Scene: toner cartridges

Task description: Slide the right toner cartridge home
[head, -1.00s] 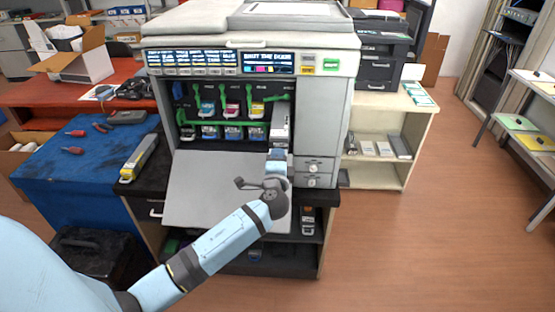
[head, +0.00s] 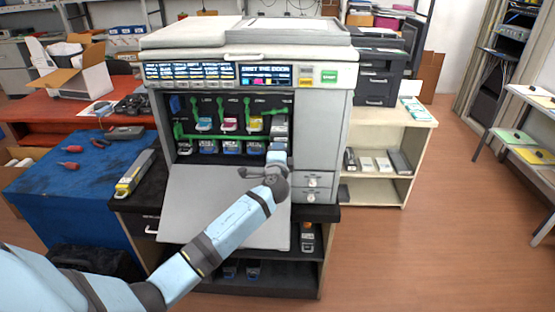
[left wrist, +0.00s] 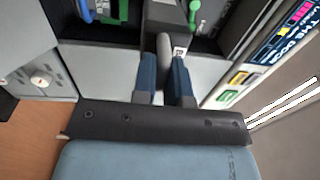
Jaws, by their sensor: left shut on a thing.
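The printer (head: 321,131) stands ahead with its front door (head: 215,200) folded down. The right toner cartridge (head: 279,128) is partly inside the rightmost slot of the open bay. In the left wrist view this dark grey cartridge (left wrist: 163,14) points into the bay, with a rounded grey grip at its near end. My left gripper (head: 277,158) is at the cartridge's near end, above the lowered door. In the left wrist view, the blue fingers of the left gripper (left wrist: 164,72) are shut on that grip, one on each side. The cartridge's far end is hidden inside. My right gripper is out of view.
Several coloured cartridges with green levers (head: 230,122) fill the bay to the left. A loose yellow-and-grey cartridge (head: 135,173) lies on the black stand at left. A blue workbench (head: 60,170) with tools is further left; a shelf (head: 395,133) stands right.

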